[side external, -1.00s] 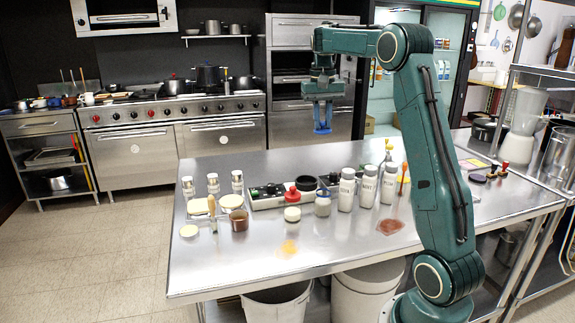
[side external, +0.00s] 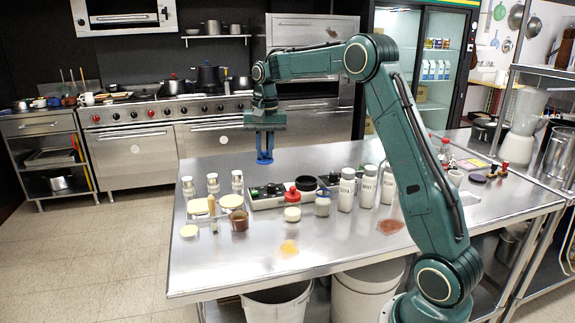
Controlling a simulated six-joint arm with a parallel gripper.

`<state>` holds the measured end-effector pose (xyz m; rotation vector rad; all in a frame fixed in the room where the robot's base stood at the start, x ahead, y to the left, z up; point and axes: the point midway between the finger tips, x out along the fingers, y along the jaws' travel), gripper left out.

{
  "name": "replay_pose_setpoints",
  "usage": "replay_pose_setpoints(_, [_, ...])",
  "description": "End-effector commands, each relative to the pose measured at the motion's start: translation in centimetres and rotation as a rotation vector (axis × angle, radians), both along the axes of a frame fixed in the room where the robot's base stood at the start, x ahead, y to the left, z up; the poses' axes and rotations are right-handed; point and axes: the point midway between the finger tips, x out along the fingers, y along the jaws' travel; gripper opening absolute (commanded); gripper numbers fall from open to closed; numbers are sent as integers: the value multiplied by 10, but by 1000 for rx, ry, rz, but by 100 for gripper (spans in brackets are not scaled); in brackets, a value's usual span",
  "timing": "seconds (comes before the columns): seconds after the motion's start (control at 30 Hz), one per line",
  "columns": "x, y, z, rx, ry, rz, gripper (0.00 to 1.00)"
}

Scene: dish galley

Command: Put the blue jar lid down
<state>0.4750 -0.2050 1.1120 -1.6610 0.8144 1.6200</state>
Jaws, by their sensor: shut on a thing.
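My gripper (side external: 264,150) hangs pointing down above the far part of the steel table (side external: 330,257). It is shut on the blue jar lid (side external: 264,160), which shows at the lower end of the jaws. The lid is held in the air, apart from the things below it. Its contact with the fingers is too small to make out.
A tray (side external: 262,204) with dark items and a red-topped container (side external: 292,195) stands below. Several white bottles (side external: 346,192) stand to its right, and shakers (side external: 237,182) and a brown cup (side external: 239,221) to its left. The table's front middle is mostly clear, with an orange patch (side external: 289,248).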

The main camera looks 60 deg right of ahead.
Motion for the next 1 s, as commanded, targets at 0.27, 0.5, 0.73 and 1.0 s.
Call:
replay_pose_setpoints(0.27, [2,4,-3,4,-1,-1,0])
replay_pose_setpoints(0.5, [2,4,-25,5,1,-1,0])
replay_pose_setpoints(0.73, [1,4,-67,5,4,-2,0])
replay_pose_setpoints(1.0, [1,4,-118,5,4,-1,0])
